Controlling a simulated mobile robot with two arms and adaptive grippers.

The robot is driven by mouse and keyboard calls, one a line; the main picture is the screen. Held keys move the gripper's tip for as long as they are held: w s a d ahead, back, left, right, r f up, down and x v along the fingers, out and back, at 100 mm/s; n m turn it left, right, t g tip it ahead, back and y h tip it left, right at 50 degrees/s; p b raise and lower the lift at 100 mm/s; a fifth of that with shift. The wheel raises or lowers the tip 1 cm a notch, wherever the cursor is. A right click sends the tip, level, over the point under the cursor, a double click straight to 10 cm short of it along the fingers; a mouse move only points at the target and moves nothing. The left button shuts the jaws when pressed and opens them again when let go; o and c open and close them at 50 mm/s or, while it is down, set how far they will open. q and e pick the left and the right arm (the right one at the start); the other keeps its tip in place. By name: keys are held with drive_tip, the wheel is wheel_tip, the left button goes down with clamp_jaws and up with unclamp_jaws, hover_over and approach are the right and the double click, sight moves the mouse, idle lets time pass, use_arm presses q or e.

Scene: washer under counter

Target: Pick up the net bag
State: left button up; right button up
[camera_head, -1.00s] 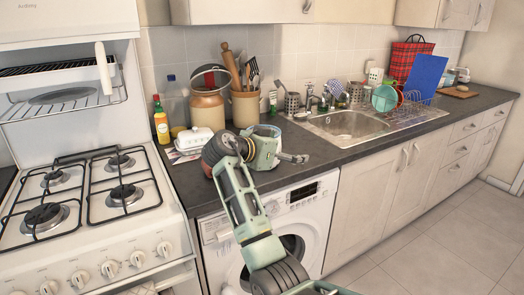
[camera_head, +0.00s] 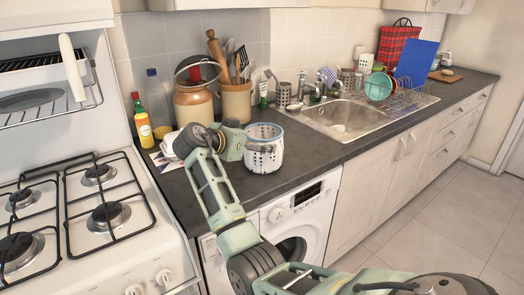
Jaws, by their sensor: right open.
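A white, round, open-topped holder with holes in its side and a blue rim (camera_head: 265,163) stands on the counter above the washer. It may be the net bag, but I cannot tell for sure; nothing else in view clearly looks like one. My right gripper (camera_head: 252,147) is open and reaches toward its left side from the left. I cannot tell whether the fingers touch it, and the fingertips are hard to make out. My left gripper is not in view.
A white butter dish (camera_head: 169,145), a sauce bottle (camera_head: 143,125) and a brown crock (camera_head: 196,103) stand left and behind. A utensil pot (camera_head: 236,100) is behind the holder. The sink (camera_head: 343,120) is to the right. The counter between is clear.

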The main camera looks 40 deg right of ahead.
drive_tip(key=p+x, duration=0.1)
drive_tip(key=x, duration=0.3)
drive_tip(key=shift+w+d+f, duration=0.1)
drive_tip(key=shift+d+f, duration=0.1)
drive_tip(key=shift+d, duration=0.25)
drive_tip(key=c, duration=0.8)
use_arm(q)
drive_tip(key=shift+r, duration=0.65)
